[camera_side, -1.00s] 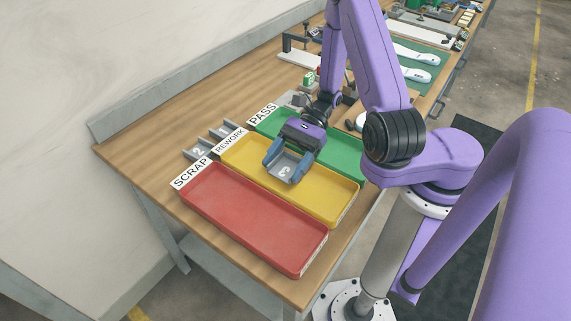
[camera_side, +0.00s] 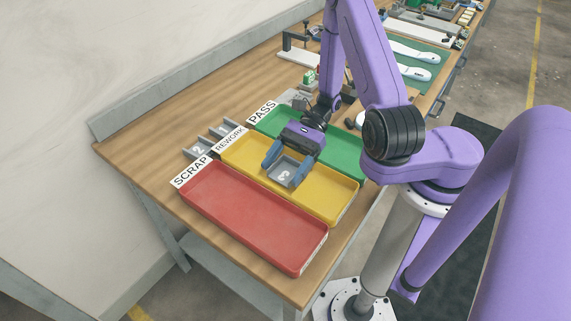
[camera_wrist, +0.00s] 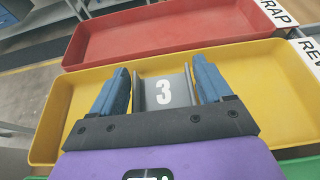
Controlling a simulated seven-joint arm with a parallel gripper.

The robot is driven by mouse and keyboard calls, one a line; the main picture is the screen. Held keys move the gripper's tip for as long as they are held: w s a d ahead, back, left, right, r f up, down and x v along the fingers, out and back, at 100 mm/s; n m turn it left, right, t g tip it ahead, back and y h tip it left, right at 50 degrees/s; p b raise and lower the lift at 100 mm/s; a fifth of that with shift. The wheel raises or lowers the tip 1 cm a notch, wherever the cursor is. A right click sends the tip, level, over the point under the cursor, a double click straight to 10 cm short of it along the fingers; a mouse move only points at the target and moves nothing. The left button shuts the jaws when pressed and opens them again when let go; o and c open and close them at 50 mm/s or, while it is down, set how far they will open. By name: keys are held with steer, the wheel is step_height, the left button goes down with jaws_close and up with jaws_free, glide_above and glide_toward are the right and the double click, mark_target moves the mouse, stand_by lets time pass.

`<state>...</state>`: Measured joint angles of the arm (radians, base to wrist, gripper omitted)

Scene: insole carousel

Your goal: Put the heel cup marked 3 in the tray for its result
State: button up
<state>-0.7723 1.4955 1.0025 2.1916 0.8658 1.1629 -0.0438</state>
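The heel cup marked 3 (camera_side: 284,172) is a grey channel-shaped piece with a white number. It is at the yellow REWORK tray (camera_side: 325,206), over its floor. In the wrist view the cup (camera_wrist: 164,92) sits between the two fingers, number facing the camera. Whether the cup touches the tray floor is hard to tell. The red SCRAP tray (camera_side: 250,220) and the green PASS tray (camera_side: 340,158) lie on either side and look empty.
Another grey heel cup marked 2 (camera_side: 197,150) lies on the wooden bench (camera_side: 150,150) behind the SCRAP and REWORK labels, beside a further grey piece (camera_side: 224,130). A green mat (camera_side: 425,62) with white insoles is farther along. A wall (camera_side: 60,80) borders the bench.

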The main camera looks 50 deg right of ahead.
steer(key=shift+o, duration=1.1)
steer(key=shift+d+f, duration=0.1)
steer(key=shift+f, duration=0.3)
steer(key=shift+r, duration=0.65)
steer(key=v, duration=1.1)
steer(key=shift+d+r, duration=0.15)
steer(key=shift+r, duration=0.15)
steer(key=a+r+n+g+h, duration=0.4)
steer(key=r+n+g+h, duration=0.15)
steer(key=n+h, duration=0.75)
steer(key=s+a+r+n+t, duration=0.1)
steer(key=s+r+n+t, duration=0.1)
steer(key=s+n, duration=0.4)
steer(key=s+a+r+n+t, duration=0.1)
steer(key=s+r+n+t, duration=0.2)
steer(key=s+n, duration=0.4)
steer(key=n, duration=0.4)
steer(key=shift+s+r+n+t, duration=0.2)
steer(key=shift+s+n+t, duration=0.1)
steer(key=shift+t, duration=0.05)
